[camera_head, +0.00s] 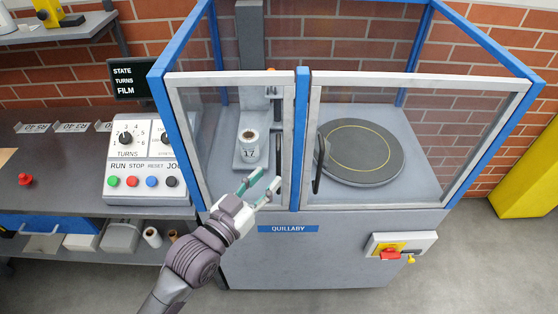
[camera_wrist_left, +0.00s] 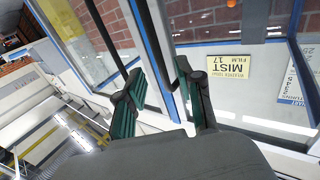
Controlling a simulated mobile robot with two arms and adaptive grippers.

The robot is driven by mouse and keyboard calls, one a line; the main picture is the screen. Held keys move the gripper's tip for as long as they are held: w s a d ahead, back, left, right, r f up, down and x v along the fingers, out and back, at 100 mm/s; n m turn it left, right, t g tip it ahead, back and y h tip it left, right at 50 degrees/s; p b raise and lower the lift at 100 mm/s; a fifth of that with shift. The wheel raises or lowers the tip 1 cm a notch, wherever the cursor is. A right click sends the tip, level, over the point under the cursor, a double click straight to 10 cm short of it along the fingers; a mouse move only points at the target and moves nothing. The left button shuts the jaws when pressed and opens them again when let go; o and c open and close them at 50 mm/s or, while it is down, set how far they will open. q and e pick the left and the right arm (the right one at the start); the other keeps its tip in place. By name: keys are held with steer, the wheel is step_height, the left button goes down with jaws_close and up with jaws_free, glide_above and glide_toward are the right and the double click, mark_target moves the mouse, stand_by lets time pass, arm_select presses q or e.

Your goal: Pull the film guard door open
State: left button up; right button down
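The film guard door (camera_head: 229,79) is the narrow left door of the blue-framed machine, a clear pane in a pale frame. It looks closed. Its dark upright handle (camera_head: 278,152) is on the right side of the door. Behind the pane stands a film roll (camera_head: 249,142) above a label reading 17. My left gripper (camera_head: 265,181) is open in front of the door's lower right part, with its green-padded fingertips just below and left of the handle. The left wrist view shows its two fingers apart (camera_wrist_left: 158,75); I cannot tell whether they touch anything. My right gripper is not in view.
The wider right door (camera_head: 420,79) has its own dark handle (camera_head: 320,165) and a round turntable (camera_head: 360,150) behind it. A control box (camera_head: 145,155) stands on the bench at left. A red switch (camera_head: 390,255) juts from the front at lower right.

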mark_target(277, 167)
arm_select(q)
steer(key=p+x, duration=0.1)
steer(key=x, duration=0.5)
steer(key=shift+s, duration=0.1)
jaws_close()
